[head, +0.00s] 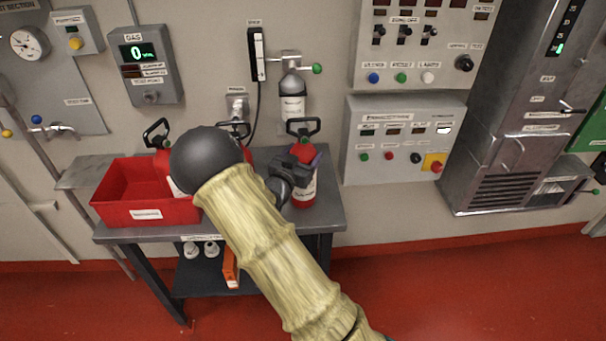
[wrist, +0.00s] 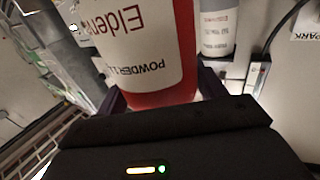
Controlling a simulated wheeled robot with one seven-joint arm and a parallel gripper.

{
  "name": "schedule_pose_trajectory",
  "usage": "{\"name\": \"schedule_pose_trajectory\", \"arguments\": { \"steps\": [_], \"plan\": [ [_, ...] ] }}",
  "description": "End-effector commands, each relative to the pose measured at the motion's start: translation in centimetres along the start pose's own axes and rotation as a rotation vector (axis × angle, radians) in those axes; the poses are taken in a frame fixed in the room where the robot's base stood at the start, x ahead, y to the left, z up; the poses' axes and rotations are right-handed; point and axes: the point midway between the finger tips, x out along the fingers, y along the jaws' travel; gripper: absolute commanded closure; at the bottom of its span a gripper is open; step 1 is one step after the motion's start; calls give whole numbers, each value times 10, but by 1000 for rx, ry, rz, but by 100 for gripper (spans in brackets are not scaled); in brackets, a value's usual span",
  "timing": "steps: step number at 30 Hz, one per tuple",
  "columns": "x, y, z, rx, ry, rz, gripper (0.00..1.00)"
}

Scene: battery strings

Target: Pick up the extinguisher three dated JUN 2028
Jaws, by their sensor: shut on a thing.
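A red fire extinguisher (head: 304,196) with a black handle and a white label stands at the right end of the grey table. My gripper (head: 301,170) is shut on its body from the left. In the wrist view the extinguisher (wrist: 160,98) fills the space between the dark fingers, its label upside down with "POWDER" readable. No date can be read on it. A second extinguisher (head: 163,160) is at the left by the red tray. A third extinguisher (head: 248,155) is mostly hidden behind my arm; its black handle shows.
A red tray (head: 112,217) sits on the left of the table (head: 323,216). A small grey cylinder (head: 292,105) hangs on the wall behind the right extinguisher. Control panels (head: 400,178) are on the wall to the right. Open red floor lies in front.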

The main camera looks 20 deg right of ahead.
Motion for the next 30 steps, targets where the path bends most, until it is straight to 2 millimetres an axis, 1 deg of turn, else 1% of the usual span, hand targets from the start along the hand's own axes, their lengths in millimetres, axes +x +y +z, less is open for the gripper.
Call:
{"name": "schedule_pose_trajectory", "arguments": {
  "steps": [1,5,6,14,19,23,30],
  "plan": [
    [0,0,0,0,1,0,72],
    [0,0,0,0,1,0,97],
    [1,0,-5,5,12,1,100],
    [1,0,-6,5,11,1,100],
    [1,0,-13,7,12,1,100],
    [1,0,-25,8,13,1,100],
    [1,0,-60,10,13,1,100]
  ]
}}
